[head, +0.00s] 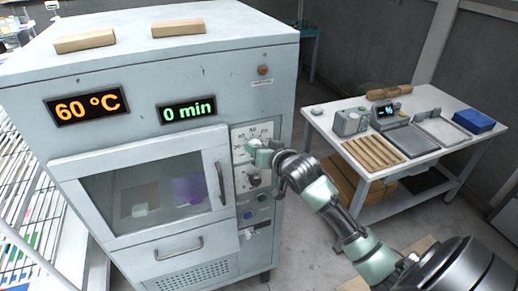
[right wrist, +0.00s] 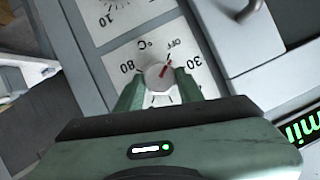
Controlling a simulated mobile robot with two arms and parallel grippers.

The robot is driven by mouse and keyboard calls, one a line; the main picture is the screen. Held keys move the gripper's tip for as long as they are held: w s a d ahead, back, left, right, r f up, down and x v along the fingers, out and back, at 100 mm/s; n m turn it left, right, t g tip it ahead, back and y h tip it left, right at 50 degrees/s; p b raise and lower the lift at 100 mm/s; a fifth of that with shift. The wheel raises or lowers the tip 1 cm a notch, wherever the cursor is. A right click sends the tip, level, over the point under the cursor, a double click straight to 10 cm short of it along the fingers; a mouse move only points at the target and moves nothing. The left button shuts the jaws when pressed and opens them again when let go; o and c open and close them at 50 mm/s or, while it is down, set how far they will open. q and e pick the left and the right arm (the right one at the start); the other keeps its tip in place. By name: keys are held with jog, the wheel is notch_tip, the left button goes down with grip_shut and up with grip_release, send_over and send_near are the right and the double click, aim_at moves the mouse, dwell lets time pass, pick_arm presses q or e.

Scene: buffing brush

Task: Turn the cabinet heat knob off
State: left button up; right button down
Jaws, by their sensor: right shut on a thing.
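The grey-white cabinet (head: 140,140) stands at the left, with an orange display (head: 86,105) reading 60 °C. In the right wrist view the heat knob (right wrist: 157,77) is round and pale with a red pointer mark. It sits on a white dial plate (right wrist: 145,55) marked OFF, 30, 80 and °C. The red mark points up toward the OFF label. My right gripper (head: 264,152) is at the upper dial on the cabinet's front; its green fingers (right wrist: 158,88) are closed on both sides of the knob. In the head view the gripper mostly hides the knob. My left gripper is not in view.
The green display (head: 187,112) reads 0 min. The door handle (head: 221,183) is just left of the dials. A workbench (head: 335,137) with equipment stands at the right.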

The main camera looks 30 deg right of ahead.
jog(key=shift+a+f+n+h, duration=0.2)
jog(key=shift+n+h, duration=0.3)
jog(key=shift+n, duration=0.2)
jog(key=c, duration=0.9)
grip_release()
jog(key=shift+d, duration=0.1)
jog(key=shift+r, duration=0.1)
jog(key=b+v, duration=0.2)
jog(key=v, duration=0.5)
jog(key=shift+s+r, duration=0.2)
jog(key=shift+s, duration=0.15)
jog(key=shift+f+b, duration=0.1)
jog(key=shift+b, duration=0.2)
